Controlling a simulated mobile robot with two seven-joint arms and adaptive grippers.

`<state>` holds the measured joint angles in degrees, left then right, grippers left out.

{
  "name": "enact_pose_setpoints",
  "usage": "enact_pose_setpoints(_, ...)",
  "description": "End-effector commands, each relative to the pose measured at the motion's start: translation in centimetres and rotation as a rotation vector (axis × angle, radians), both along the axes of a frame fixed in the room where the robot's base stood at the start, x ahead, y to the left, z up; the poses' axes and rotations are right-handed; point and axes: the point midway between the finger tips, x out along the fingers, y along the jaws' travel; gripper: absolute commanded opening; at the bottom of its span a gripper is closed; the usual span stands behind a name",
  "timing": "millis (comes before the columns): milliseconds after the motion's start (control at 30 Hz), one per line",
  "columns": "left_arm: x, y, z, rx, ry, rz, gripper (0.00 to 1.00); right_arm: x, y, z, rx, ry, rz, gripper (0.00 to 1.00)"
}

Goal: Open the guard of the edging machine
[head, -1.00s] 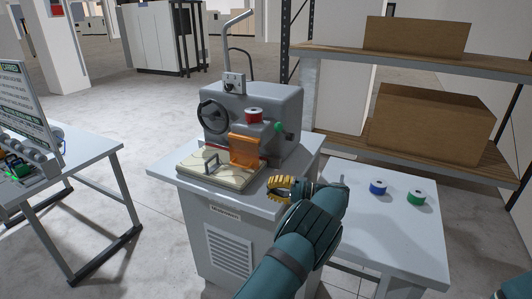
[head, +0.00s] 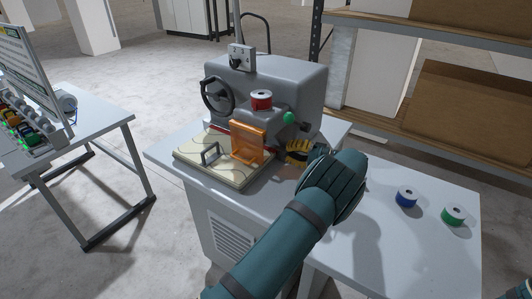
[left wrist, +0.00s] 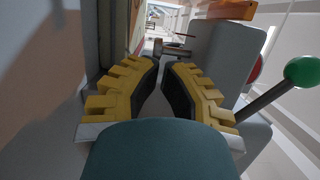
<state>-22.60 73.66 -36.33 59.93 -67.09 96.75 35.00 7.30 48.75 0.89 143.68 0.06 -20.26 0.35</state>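The edging machine (head: 300,85) is a grey sewing-type machine on a cabinet table. Its guard (head: 248,142) is an orange see-through cover hanging at the front, above a cream work plate (head: 228,177). An orange edge of the guard (left wrist: 228,9) shows at the top of the left wrist view. My left gripper (head: 290,152) is just right of the guard, apart from it, partly hidden by my wrist. In the left wrist view its yellow fingers (left wrist: 163,72) stand slightly apart with nothing between them. My right gripper is out of view.
A green ball-ended lever (head: 289,118) sticks out right of the guard; its ball (left wrist: 302,71) is close to my left gripper. A red spool (head: 261,100) sits above. Blue (head: 406,197) and green (head: 453,216) spools stand on the right table. Shelves (head: 450,65) rise behind.

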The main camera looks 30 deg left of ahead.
Motion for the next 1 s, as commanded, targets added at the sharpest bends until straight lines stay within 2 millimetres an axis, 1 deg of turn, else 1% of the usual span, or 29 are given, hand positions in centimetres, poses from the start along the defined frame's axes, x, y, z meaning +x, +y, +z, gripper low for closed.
enact_pose_setpoints(33,-0.3,1.1,0.0,-0.001,0.002,0.005,0.00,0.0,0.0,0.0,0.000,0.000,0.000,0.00)
enact_pose_setpoints(300,-1.2,6.4,0.0,-0.001,0.001,0.004,0.00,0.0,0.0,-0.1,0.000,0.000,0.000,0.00)
enact_pose_setpoints(367,-1.9,6.1,0.0,-0.002,0.004,0.000,0.00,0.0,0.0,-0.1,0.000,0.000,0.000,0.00)
enact_pose_setpoints(500,-3.3,6.1,0.0,0.000,0.002,-0.001,0.00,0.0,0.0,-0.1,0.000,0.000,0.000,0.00)
enact_pose_setpoints(633,-4.3,6.2,0.0,0.000,0.001,0.000,0.00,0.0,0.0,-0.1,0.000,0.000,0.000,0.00)
enact_pose_setpoints(800,-4.9,6.2,0.0,-0.001,0.001,0.000,0.00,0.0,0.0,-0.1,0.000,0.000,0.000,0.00)
enact_pose_setpoints(1000,-5.0,6.2,0.0,0.000,0.000,0.000,0.00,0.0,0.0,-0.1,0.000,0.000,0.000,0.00)
